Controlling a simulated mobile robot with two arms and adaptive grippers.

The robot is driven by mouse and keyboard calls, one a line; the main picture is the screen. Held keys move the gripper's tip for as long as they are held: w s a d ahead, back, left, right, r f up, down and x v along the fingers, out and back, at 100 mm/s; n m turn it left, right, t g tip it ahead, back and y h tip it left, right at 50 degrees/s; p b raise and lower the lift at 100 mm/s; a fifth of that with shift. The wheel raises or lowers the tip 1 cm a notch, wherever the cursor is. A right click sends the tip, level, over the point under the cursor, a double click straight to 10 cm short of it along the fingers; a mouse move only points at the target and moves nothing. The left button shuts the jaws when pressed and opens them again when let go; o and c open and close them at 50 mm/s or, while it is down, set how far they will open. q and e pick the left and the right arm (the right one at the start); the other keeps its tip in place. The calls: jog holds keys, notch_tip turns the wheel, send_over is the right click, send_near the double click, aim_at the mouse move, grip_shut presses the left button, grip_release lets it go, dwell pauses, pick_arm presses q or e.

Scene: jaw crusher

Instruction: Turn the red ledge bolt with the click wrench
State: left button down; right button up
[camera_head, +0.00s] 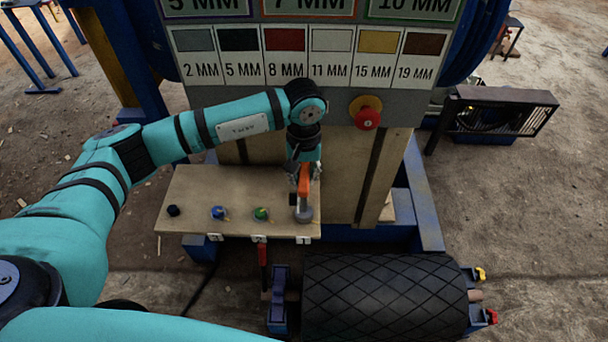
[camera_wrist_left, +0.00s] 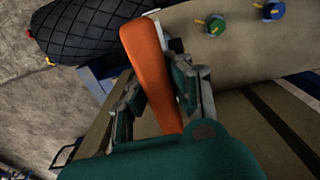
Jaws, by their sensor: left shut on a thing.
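My left gripper (camera_head: 303,172) is shut on the orange handle of the click wrench (camera_head: 303,188), above the right end of a wooden ledge (camera_head: 190,185). The wrench's round grey head is at the ledge's right end, in line with the other bolts. The red ledge bolt is not visible; the wrench head may cover it, but I cannot tell how they fit. In the left wrist view the orange handle (camera_wrist_left: 147,70) runs between the two fingers of the left gripper (camera_wrist_left: 158,97). My right gripper is not in view.
A blue bolt (camera_head: 218,213), a green bolt (camera_head: 261,214) and a black knob (camera_head: 173,210) stand along the ledge. A red stop button (camera_head: 367,117) is on the panel to the right. A black ribbed roller (camera_head: 385,298) lies below. The ledge's back left is clear.

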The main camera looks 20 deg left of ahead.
pick_arm(q)
jog(key=shift+m+b, duration=0.6)
jog(key=shift+b, duration=0.05)
jog(key=shift+m+b, duration=0.4)
jog(key=shift+a+m+b, duration=0.1)
jog(key=shift+m+b, duration=0.5)
jog(key=shift+f+m+b, duration=0.1)
jog(key=shift+m+b, duration=0.6)
jog(key=shift+b, duration=0.05)
jog(key=shift+m, duration=0.3)
jog(key=shift+m+b, duration=0.3)
jog(key=shift+b, duration=0.1)
jog(key=shift+m, duration=0.3)
